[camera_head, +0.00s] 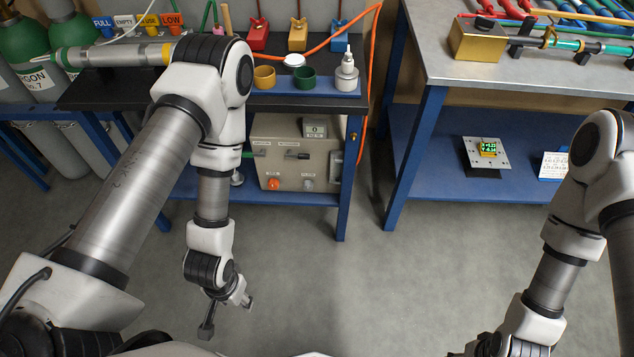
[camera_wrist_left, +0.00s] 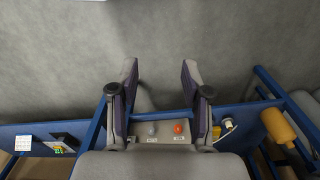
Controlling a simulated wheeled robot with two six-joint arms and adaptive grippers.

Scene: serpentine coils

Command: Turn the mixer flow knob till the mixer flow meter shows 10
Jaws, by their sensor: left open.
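A grey-beige control box (camera_head: 268,160) stands on the lower shelf of the left bench. A small meter (camera_head: 315,128) sits at its top right; its reading is too small to tell. An orange knob (camera_head: 273,184) and a grey knob (camera_head: 308,185) are low on its front. Their labels are unreadable, so I cannot tell which is the mixer flow knob. My left gripper (camera_head: 228,315) is open and empty, well in front of the box and apart from it. In the left wrist view the orange knob (camera_wrist_left: 178,128) and grey knob (camera_wrist_left: 152,131) show beyond the fingers. My right gripper is out of frame.
An orange hose (camera_head: 372,90) hangs beside the left bench. The right bench (camera_head: 420,70) stands apart, with a lit green display (camera_head: 488,148) on its lower shelf. Gas cylinders (camera_head: 25,50) stand at the far left. The floor (camera_head: 340,270) before the benches is clear.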

